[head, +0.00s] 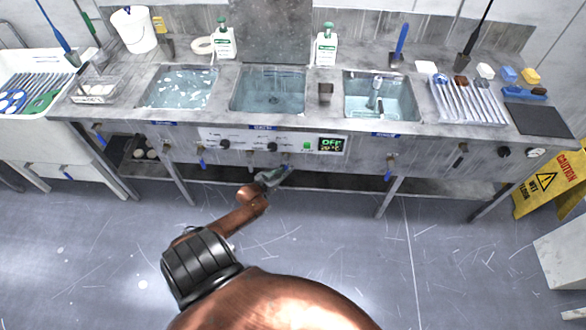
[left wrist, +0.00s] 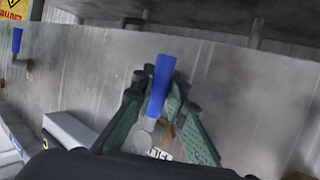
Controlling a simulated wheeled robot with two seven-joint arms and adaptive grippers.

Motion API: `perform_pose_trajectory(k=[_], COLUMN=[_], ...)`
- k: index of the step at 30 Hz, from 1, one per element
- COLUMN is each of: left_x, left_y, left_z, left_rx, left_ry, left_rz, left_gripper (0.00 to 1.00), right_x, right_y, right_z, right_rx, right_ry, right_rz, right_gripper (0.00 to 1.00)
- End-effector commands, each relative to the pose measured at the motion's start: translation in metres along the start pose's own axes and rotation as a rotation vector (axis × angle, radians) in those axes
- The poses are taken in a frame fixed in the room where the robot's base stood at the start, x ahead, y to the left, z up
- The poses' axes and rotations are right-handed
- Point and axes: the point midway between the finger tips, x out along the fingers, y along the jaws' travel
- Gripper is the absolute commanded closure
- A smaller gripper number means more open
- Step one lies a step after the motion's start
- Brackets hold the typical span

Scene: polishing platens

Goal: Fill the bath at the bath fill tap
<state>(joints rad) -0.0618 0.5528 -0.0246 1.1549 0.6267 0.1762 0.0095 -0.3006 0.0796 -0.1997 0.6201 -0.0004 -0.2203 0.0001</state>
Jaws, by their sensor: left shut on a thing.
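My left gripper (head: 270,178) reaches the front of the steel bench below the middle bath (head: 236,104). In the left wrist view its green fingers (left wrist: 163,105) are shut around a blue tap lever (left wrist: 162,78) on a grey round body. A small white label with dark letters, partly hidden, shows beside the tap. In the head view the gripper mostly covers this tap. The middle bath looks bluish inside; its water level is hard to tell. My right gripper is not in view.
A left basin (head: 178,88) holds white bits, and a right basin (head: 380,96) has a fitting in it. The panel display (head: 331,145) reads OFF. Other blue-handled taps (head: 390,165) hang along the front. A yellow caution sign (head: 545,182) stands right. The floor before the bench is clear.

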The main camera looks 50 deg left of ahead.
Motion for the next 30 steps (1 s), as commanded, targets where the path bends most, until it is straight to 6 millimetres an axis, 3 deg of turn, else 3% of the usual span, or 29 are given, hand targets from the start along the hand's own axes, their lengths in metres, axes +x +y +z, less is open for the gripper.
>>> perform_pose_trajectory(k=[15, 16, 19, 30], left_x=[-0.0054, -0.0054, -0.0053, -0.0099], left_y=[-0.0089, -0.0089, -0.0086, -0.0069], left_z=[0.0014, 0.0014, 0.0014, 0.0022], left_rx=[0.012, 0.012, 0.012, 0.01], left_ry=[-0.009, -0.009, -0.009, -0.009], left_rz=[-0.015, -0.015, -0.015, -0.013], left_gripper=[1.0, 0.86, 0.79, 0.79], right_x=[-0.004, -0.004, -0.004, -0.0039], right_y=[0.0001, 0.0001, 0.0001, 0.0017], right_z=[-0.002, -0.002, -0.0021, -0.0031], right_rx=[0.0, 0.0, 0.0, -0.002], right_ry=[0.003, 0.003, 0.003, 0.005], right_rz=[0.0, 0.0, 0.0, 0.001], right_gripper=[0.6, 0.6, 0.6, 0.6])
